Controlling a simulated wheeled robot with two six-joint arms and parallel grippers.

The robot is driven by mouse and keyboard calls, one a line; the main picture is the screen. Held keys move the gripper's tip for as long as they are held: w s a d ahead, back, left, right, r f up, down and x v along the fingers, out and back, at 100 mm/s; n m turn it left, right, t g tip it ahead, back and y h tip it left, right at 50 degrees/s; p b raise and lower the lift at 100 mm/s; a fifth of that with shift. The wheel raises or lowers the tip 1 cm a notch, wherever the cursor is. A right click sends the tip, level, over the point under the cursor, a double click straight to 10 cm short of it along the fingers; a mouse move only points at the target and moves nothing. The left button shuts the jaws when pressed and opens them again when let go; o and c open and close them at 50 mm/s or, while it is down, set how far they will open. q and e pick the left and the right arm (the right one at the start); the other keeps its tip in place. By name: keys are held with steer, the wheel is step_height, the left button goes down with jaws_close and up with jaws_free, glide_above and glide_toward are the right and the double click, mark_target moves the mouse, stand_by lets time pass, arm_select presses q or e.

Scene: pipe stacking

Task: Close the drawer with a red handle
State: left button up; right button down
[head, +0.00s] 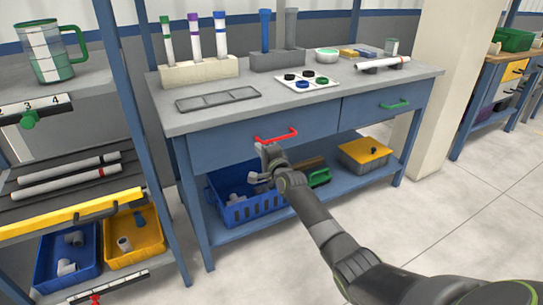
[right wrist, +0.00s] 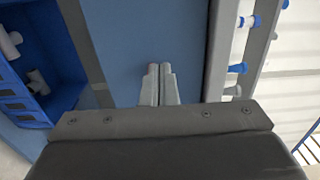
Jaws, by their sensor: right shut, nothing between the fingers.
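The drawer (head: 225,145) with the red handle (head: 277,136) is the left one in the blue workbench. Its front looks about flush with the bench, though a small gap cannot be ruled out. My right gripper (head: 264,146) is shut and empty, at the drawer front just below the left part of the red handle. In the right wrist view the closed fingertips (right wrist: 159,70) point at a plain blue panel (right wrist: 150,30); I cannot tell if they touch it. My left gripper is out of view.
A second drawer with a green handle (head: 395,105) is to the right. The grey benchtop (head: 215,118) holds tube racks and trays. A blue bin (head: 250,210) and a yellow-lidded box (head: 365,153) stand on the lower shelf. A shelf unit is at left. Floor in front is clear.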

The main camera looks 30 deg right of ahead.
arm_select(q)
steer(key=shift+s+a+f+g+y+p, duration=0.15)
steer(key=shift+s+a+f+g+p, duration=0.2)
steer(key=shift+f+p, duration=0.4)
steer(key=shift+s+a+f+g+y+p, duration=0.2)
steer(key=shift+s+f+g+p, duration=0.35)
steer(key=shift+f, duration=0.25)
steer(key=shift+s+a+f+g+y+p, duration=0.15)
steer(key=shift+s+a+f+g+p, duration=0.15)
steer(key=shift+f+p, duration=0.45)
arm_select(e)
steer(key=s, duration=0.7)
steer(key=shift+d, duration=0.2)
